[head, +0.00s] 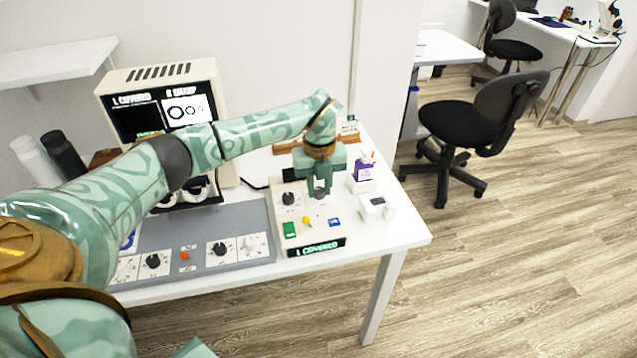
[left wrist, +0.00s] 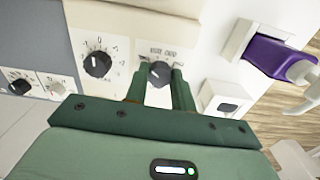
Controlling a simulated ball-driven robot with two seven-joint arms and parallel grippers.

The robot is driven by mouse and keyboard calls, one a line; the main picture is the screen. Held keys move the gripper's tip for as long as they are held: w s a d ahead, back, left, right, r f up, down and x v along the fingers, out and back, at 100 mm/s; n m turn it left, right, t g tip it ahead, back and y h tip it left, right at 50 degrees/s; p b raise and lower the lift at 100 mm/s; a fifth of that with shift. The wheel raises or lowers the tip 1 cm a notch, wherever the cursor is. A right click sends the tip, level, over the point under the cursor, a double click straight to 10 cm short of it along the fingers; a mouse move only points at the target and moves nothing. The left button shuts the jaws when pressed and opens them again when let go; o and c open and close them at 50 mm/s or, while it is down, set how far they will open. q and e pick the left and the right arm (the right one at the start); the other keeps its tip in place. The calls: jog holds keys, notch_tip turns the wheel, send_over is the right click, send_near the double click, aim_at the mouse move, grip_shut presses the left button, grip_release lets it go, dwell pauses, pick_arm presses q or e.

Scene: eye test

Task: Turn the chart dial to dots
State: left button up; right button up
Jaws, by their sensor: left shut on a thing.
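My left gripper (head: 319,187) points down over the cream control box (head: 312,236). Its two green fingers are shut on the dark round knob of the chart dial (left wrist: 160,72), the right one of two dials on the box. Small lettering runs along the dial's upper edge in the left wrist view, too blurred to read surely. The fingers hide part of the knob's sides, and I cannot tell the pointer's exact setting. The tester's screen (head: 186,110) shows black rings of different sizes on white. My right gripper is not in view.
Beside the held knob is another dark dial (left wrist: 97,64). A grey panel (head: 205,262) lies left.

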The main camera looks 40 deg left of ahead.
aim_at(320, 190)
pick_arm(q)
jog(key=m+p, duration=0.2)
jog(key=m, duration=0.1)
jog(key=shift+r+p, duration=0.3)
jog(key=shift+p, duration=0.05)
jog(key=shift+w+f+m+p, duration=0.1)
jog(key=shift+f+m+p, duration=0.1)
jog(key=shift+m+p, duration=1.3)
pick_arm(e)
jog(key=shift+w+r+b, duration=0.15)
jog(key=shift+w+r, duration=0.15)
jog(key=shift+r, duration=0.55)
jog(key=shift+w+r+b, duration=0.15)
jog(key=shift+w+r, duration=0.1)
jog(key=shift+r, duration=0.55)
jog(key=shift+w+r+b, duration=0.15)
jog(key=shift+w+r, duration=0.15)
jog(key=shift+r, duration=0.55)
pick_arm(q)
jog(key=shift+m, duration=0.5)
jog(key=o, duration=1)
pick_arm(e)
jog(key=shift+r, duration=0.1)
